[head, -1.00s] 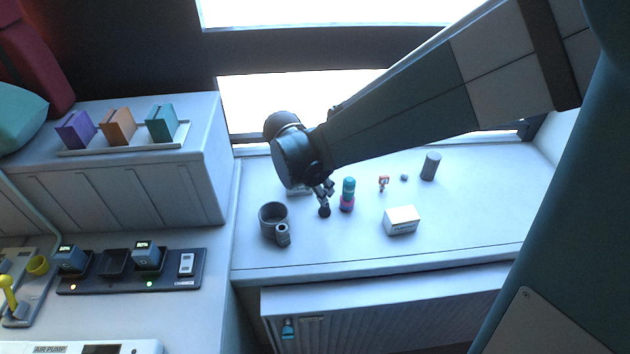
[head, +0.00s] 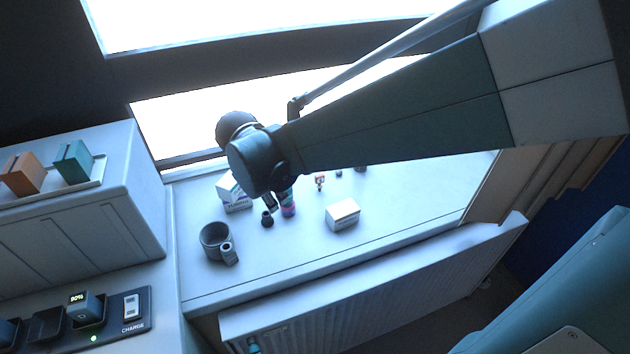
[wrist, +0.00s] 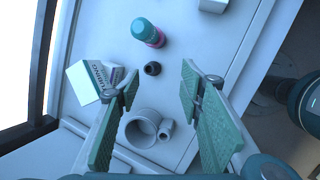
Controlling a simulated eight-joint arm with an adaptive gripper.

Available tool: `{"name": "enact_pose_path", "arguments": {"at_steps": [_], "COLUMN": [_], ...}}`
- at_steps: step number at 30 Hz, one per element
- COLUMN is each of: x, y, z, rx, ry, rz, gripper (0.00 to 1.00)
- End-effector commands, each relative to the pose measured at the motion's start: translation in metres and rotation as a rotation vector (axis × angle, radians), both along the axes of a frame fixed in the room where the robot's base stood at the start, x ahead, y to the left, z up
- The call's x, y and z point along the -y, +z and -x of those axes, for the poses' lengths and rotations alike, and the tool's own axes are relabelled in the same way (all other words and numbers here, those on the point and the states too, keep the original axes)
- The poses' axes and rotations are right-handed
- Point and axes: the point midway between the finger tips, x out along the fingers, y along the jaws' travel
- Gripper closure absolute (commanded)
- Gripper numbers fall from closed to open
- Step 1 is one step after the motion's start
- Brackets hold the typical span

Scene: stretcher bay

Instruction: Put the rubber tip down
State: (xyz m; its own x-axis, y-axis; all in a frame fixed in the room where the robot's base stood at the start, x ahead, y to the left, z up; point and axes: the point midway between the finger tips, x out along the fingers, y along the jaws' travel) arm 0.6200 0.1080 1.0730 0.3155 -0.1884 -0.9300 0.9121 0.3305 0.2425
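The rubber tip is most likely the small dark round piece (wrist: 152,68), which stands on the pale counter in the wrist view; it also shows in the head view (head: 267,219). My gripper (wrist: 160,74) is open, its two teal pads wide apart with nothing between them. The dark piece appears between the fingertips in the wrist view, beyond them and apart from both pads. In the head view my gripper (head: 270,203) is just above it. A teal and pink bottle (wrist: 148,33) stands close beside the piece.
A grey cup (wrist: 130,132) and a small grey tube (wrist: 166,129) stand near the gripper. A labelled white carton (wrist: 88,80) is to the left. A white box (head: 342,214) lies to the right. The counter's front (head: 300,262) is clear.

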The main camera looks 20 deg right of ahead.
Motion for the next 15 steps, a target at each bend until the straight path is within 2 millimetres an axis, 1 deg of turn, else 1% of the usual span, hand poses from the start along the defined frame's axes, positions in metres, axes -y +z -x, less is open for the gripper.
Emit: {"name": "enact_pose_path", "arguments": {"at_steps": [1,6,15], "x": [0.007,0.023,0.047], "y": [0.006,0.022,0.047], "z": [0.006,0.024,0.057], "rx": [0.016,0.07,0.157], "ry": [-0.049,-0.219,-0.521], "rz": [-0.024,-0.118,-0.286], "gripper": [0.62,0.62,0.62]}}
